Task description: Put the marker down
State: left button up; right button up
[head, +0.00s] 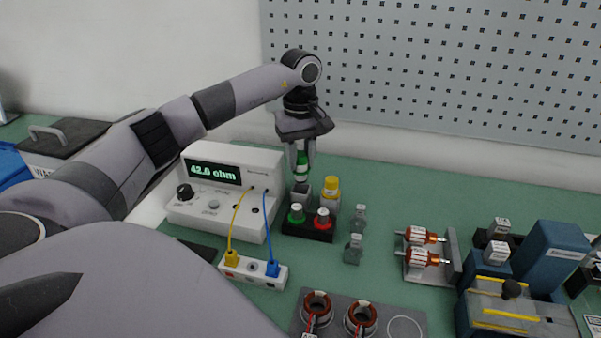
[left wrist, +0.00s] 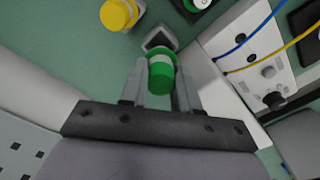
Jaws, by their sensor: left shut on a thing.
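The marker (head: 302,166) is green with a pale band. My left gripper (head: 300,172) is shut on it and holds it upright, pointing down, beside the meter. In the left wrist view the marker (left wrist: 161,78) sits between the two fingers. A small grey holder with a dark square opening (left wrist: 160,38) lies just past the marker's far end; it also shows under the marker in the head view (head: 301,189). I cannot tell whether the marker's tip is inside the opening or just above it. My right gripper is not in view.
A yellow-capped bottle (head: 331,190) stands close right of the holder. A black tray (head: 308,233) with green and red pieces is in front. The ohm meter (head: 222,208) with yellow and blue leads is left. Small grey pieces (head: 354,250) stand to the right, with green bench clear beyond.

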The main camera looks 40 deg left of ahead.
aim_at(301, 176)
pick_arm(q)
jog(key=shift+f, duration=2.15)
jog(key=shift+f, duration=0.1)
jog(key=shift+f, duration=0.45)
jog(key=o, duration=0.8)
jog(key=shift+r, duration=0.1)
jog(key=shift+c, duration=0.2)
notch_tip(301, 176, up, 13)
jog(key=shift+f, duration=0.1)
jog(key=shift+s, duration=0.1)
